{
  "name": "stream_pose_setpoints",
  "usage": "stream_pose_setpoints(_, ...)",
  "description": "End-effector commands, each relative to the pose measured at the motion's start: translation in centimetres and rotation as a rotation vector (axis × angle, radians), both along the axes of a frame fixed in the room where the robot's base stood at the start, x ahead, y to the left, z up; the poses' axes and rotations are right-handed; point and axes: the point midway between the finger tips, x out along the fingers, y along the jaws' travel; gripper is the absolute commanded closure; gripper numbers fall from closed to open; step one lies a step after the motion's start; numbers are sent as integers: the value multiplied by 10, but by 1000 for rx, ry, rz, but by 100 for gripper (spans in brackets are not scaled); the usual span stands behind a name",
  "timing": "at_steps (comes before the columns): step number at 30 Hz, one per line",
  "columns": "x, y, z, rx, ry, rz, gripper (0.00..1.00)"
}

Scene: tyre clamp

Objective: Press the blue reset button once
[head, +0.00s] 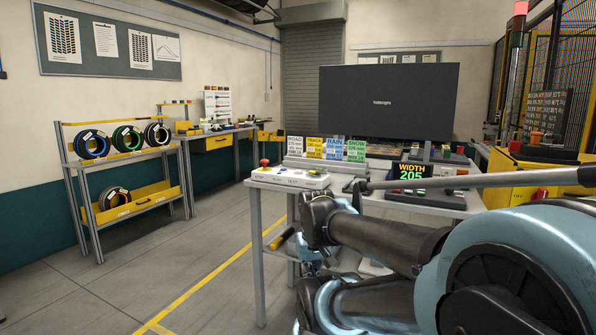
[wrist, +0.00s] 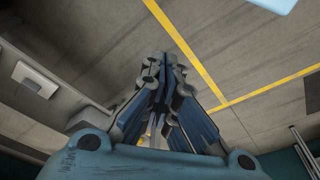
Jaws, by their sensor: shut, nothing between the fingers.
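A white control panel (head: 289,178) lies on the front left of the workbench in the head view. A red mushroom button (head: 265,162) stands at its left end. Small controls sit along the rest of the panel, too small for me to make out a blue button for certain. My gripper (wrist: 166,62) is shut and empty in the wrist view, with bare floor beyond its fingers. In the head view my arm hangs in front of the bench, to the right of and below the panel. The panel does not show in the wrist view.
The workbench carries a large dark monitor (head: 388,101), coloured tyre cards (head: 334,148) and a width display (head: 409,171). A grey bar (head: 480,180) crosses above its right side. A tyre rack (head: 127,155) stands at left. The floor between is clear.

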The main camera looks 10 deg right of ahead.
Motion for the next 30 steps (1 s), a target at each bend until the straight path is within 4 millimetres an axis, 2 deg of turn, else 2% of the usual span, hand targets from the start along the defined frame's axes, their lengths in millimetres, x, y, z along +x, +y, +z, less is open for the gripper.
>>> stream_pose_setpoints(11,0,0,0,0,0,0,100)
stream_pose_setpoints(13,-6,0,6,1,-13,-3,100)
stream_pose_setpoints(16,4,0,17,4,-28,-20,100)
stream_pose_setpoints(20,38,-1,47,16,-65,-71,100)
stream_pose_setpoints(30,165,-1,145,78,-210,-255,100)
